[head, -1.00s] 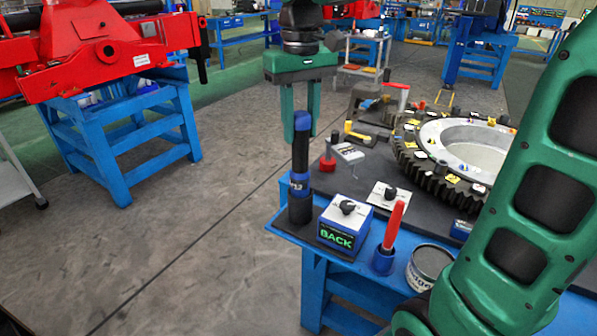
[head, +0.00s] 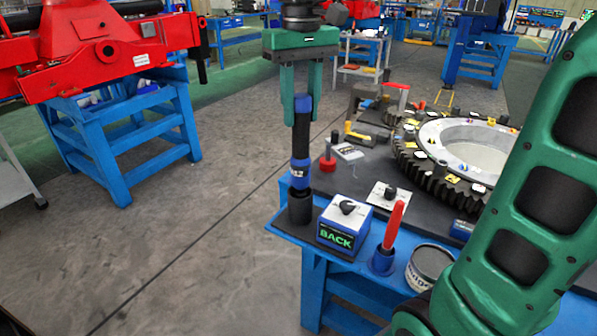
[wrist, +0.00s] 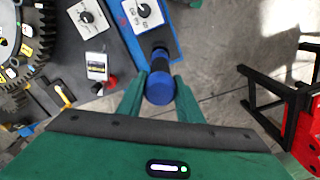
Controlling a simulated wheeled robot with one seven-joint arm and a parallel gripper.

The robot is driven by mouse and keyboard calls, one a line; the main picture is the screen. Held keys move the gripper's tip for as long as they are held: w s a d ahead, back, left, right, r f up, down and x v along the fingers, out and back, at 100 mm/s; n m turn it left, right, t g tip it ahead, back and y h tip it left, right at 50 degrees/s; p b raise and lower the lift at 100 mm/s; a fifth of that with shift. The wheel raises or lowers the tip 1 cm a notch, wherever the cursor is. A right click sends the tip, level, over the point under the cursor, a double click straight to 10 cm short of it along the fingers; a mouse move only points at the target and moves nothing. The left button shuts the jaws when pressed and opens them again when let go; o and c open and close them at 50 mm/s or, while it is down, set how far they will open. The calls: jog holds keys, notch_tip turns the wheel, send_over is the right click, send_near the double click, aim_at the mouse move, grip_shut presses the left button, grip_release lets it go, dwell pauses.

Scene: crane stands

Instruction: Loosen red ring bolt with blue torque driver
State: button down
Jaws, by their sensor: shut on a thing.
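The blue torque driver (head: 301,140) is an upright black tool with a blue cap and a blue band. My gripper (head: 302,112) is shut on its upper end. In the wrist view the blue cap (wrist: 160,90) sits between the fingertips (wrist: 158,86). The driver stands over the black holder (head: 300,208) at the table's left corner. I cannot tell whether its lower tip is clear of the holder. The toothed ring (head: 410,160) lies at the right with small coloured pieces around it. I cannot make out which is the red bolt.
A box marked BACK (head: 343,228) with a dial stands beside the holder. A red-handled tool (head: 395,222) is in a blue cup (head: 381,262), near a tin (head: 428,266). A red-based tool (head: 327,160) stands behind.

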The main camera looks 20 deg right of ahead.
jog(key=shift+r, duration=3)
